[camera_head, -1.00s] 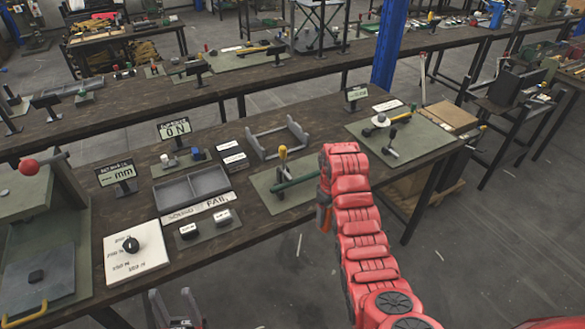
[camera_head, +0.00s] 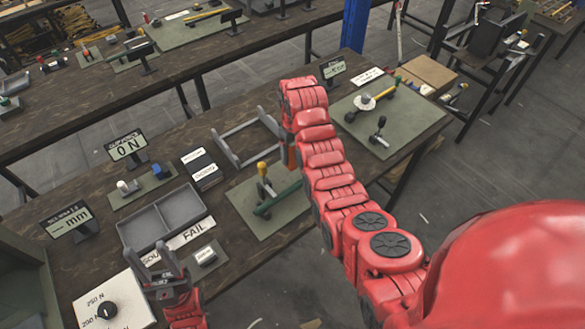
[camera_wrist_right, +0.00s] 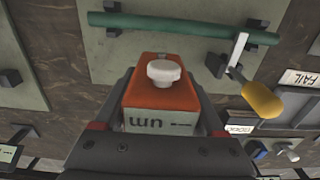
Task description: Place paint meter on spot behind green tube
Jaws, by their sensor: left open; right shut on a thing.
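The paint meter (camera_wrist_right: 160,98) is an orange and grey box with a white knob and a "µm" label. My right gripper (camera_wrist_right: 163,82) is shut on it, with a finger on each side. In the head view only an orange edge of the meter (camera_head: 291,157) shows beside my right arm. The green tube (camera_head: 278,199) lies on a stand on a green mat (camera_head: 243,197), by a yellow-handled clamp (camera_head: 262,170); the tube also crosses the top of the wrist view (camera_wrist_right: 180,26). My left gripper (camera_head: 162,258) is open and empty near the FAIL tray.
A grey divided tray (camera_head: 160,219) stands left of the mat. A grey cradle frame (camera_head: 246,140) is behind it. A second green mat (camera_head: 400,125) with fittings lies right of my right arm. A dial box (camera_head: 108,310) is at lower left.

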